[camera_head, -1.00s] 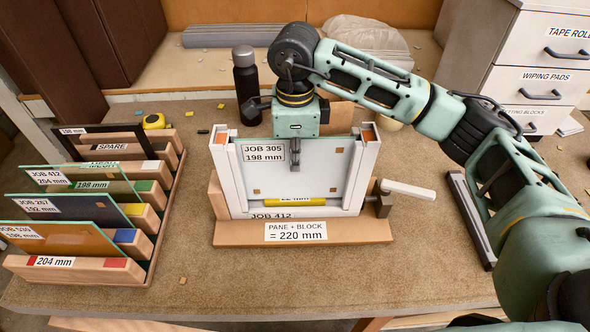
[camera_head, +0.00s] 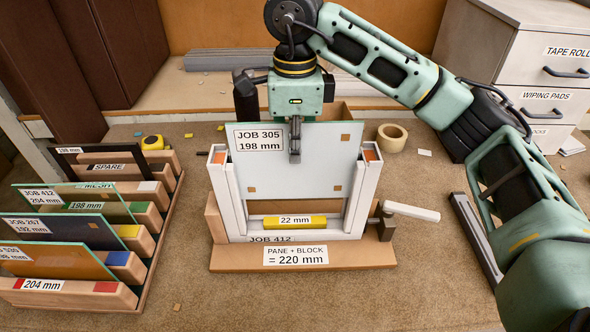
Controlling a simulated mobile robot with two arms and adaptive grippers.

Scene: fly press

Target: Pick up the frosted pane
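The frosted pane (camera_head: 303,178), a pale whitish sheet labelled JOB 305, 198 mm, is upright between the white side posts of the press frame (camera_head: 228,195). Its lower edge is above the yellow 22 mm block (camera_head: 273,222), with a gap between them. My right gripper (camera_head: 294,150) points down and is shut on the pane's upper edge near the middle; the finger behind the pane is hidden. My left gripper is not in view.
A wooden rack (camera_head: 158,240) at left holds several labelled panes and blocks. The front bench is mostly clear.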

